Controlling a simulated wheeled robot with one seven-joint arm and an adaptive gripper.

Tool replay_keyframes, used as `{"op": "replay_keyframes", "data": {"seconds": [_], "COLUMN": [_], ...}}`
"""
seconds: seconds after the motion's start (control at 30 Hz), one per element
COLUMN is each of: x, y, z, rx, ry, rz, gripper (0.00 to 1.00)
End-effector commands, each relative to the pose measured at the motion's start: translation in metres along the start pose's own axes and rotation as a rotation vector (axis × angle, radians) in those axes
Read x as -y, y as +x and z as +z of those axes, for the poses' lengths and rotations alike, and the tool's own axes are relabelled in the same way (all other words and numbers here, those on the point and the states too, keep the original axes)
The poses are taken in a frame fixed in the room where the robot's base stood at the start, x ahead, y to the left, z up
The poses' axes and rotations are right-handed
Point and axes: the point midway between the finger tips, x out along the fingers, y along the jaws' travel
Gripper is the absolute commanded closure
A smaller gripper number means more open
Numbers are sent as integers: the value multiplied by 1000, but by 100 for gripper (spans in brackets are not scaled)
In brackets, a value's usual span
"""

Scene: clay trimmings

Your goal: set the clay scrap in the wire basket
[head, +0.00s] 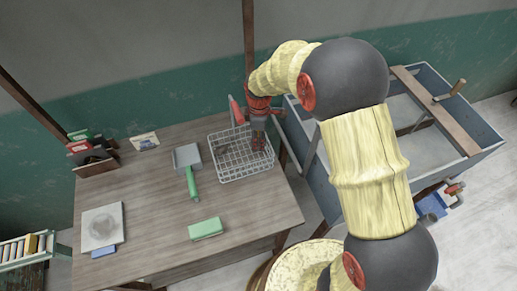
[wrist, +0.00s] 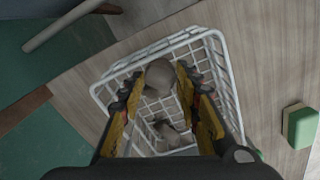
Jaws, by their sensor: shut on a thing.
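The white wire basket (head: 245,175) stands at the table's back right corner; it also fills the middle of the wrist view (wrist: 228,85). My gripper (head: 259,146) points down over the basket's right part. In the wrist view my gripper (wrist: 160,82) is shut on a rounded grey-beige clay scrap (wrist: 159,74) between its fingertips. The held scrap is seen against the basket; its height above the basket floor is hard to tell. A darker grey piece (wrist: 166,130) lies inside the basket, also visible in the head view (head: 222,148). The held scrap is hidden in the head view.
On the wooden table (head: 150,205) are a grey dustpan (head: 187,157) with a green-handled tool (head: 192,185), a green block (head: 206,228), a pale board (head: 102,224) and a book rack (head: 95,163). A sink unit (head: 440,145) stands right of the table.

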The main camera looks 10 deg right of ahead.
Motion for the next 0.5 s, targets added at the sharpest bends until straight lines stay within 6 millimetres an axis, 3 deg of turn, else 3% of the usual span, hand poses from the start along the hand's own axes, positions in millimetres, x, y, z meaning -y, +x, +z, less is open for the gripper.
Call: {"op": "replay_keyframes", "data": {"seconds": [0.17,0.5], "x": [-1,-1], "y": [9,55], "z": [0,0], "rx": [0,-1], "ry": [0,0], "rz": [1,2], "gripper": [94,94]}}
